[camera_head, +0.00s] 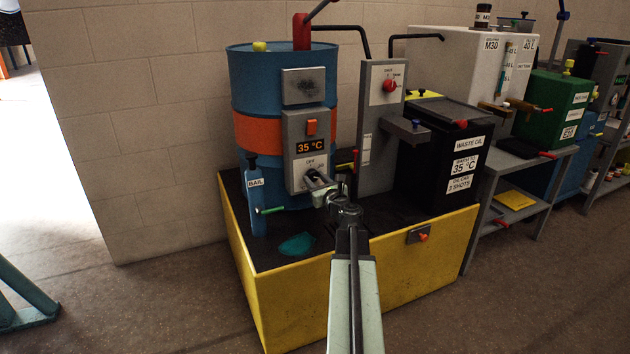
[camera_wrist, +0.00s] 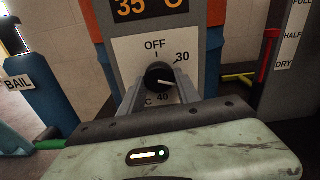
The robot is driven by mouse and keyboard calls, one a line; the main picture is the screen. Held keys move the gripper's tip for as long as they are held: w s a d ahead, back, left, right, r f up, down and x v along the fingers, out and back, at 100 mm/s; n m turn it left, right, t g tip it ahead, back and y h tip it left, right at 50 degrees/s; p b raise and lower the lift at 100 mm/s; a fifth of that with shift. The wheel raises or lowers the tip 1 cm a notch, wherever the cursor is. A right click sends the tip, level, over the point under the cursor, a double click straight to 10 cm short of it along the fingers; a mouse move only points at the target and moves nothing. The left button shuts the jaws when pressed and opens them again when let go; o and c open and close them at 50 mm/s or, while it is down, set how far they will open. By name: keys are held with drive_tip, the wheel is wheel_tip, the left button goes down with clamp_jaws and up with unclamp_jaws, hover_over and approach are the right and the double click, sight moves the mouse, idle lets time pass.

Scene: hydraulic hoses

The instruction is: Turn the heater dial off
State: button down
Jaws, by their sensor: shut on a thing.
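The heater dial (camera_wrist: 158,77) is a round black knob on a white plate (camera_wrist: 127,52) marked OFF at the top, 30 at upper right and 40 at the bottom. Its white pointer line points right and slightly down, between 30 and 40. My gripper (camera_wrist: 159,84) is shut on the dial, with one grey finger on each side of it. In the head view my gripper (camera_head: 318,186) reaches the front of the grey heater box (camera_head: 293,150), and the dial is mostly hidden there. The box's display (camera_head: 311,147) reads 35 °C in orange.
The heater box is on a blue drum (camera_head: 256,83) with an orange band, inside a yellow-walled tray (camera_head: 350,285). A BAIL post (camera_head: 256,210) with a green handle stands to the left. A grey column (camera_head: 378,150) and a black waste oil bin (camera_head: 445,165) stand to the right.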

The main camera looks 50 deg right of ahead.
drive_tip(key=n, duration=0.5)
drive_tip(key=shift+n, duration=0.3)
drive_tip(key=n, duration=0.5)
drive_tip(key=shift+d+r, duration=0.1)
drive_tip(key=n, duration=0.5)
drive_tip(key=shift+s+r+n, duration=0.1)
drive_tip(key=shift+n, duration=0.3)
drive_tip(key=n, duration=0.5)
drive_tip(key=shift+n, duration=0.3)
drive_tip(key=c, duration=0.9)
unclamp_jaws()
drive_tip(key=shift+o, duration=0.2)
